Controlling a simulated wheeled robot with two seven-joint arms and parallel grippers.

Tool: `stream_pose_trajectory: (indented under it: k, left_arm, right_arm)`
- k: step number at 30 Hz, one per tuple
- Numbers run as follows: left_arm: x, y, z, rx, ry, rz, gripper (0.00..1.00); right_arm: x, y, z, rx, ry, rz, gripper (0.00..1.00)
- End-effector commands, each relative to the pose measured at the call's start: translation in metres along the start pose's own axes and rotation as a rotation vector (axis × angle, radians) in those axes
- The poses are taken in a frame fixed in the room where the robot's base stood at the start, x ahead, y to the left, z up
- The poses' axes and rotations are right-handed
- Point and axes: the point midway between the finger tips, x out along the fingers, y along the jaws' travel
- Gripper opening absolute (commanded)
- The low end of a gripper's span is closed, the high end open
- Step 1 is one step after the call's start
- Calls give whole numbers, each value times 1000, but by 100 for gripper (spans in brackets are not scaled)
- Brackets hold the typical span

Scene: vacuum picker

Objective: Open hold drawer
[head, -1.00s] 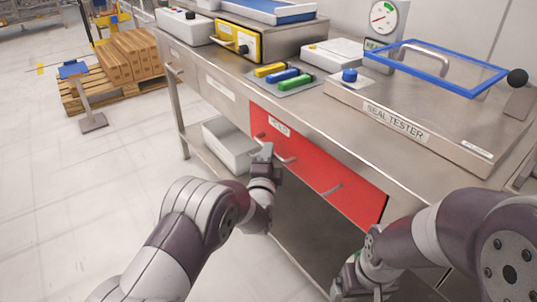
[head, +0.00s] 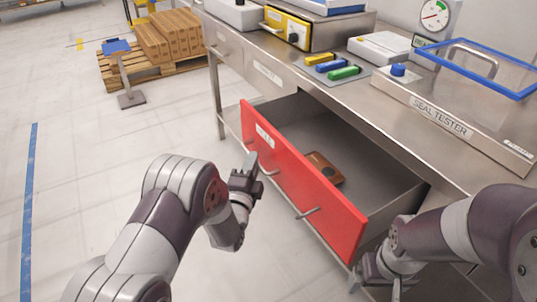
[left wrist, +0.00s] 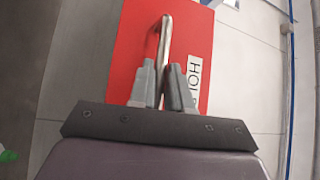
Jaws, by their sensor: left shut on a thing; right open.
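The red hold drawer (head: 300,178) stands pulled out from the steel bench in the head view. A brown block-like object (head: 325,168) lies inside it. My left gripper (head: 250,168) is at the left handle (head: 268,171) on the drawer front. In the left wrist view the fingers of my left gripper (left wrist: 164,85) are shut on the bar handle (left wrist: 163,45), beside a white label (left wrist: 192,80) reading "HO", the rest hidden. My right gripper (head: 380,275) is low at the right, open and apart from the drawer; its fingertips are partly hidden.
The seal tester (head: 440,116) stands on the bench top, with yellow, blue and green pieces (head: 331,66) on a grey plate to its left. A pallet with boxes (head: 165,40) is at the back left.

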Motion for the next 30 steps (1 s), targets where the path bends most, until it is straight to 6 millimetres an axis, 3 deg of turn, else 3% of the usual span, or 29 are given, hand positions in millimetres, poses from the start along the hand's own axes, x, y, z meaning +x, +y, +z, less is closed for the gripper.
stream_pose_trajectory:
  k: [7,20,21,22,30]
  left_arm:
    - [-14,-3,13,0,0,2,0]
    - [-16,-3,15,1,1,3,0]
    - [-16,-3,15,1,1,3,28]
    - [-16,-3,15,1,1,3,37]
    - [-16,-4,15,1,0,1,40]
  right_arm:
    - [-3,0,0,0,0,0,88]
    - [-3,0,0,0,0,0,88]
    - [-3,0,0,0,0,0,88]
    - [-3,0,0,0,0,0,88]
    - [-4,0,0,0,0,0,88]
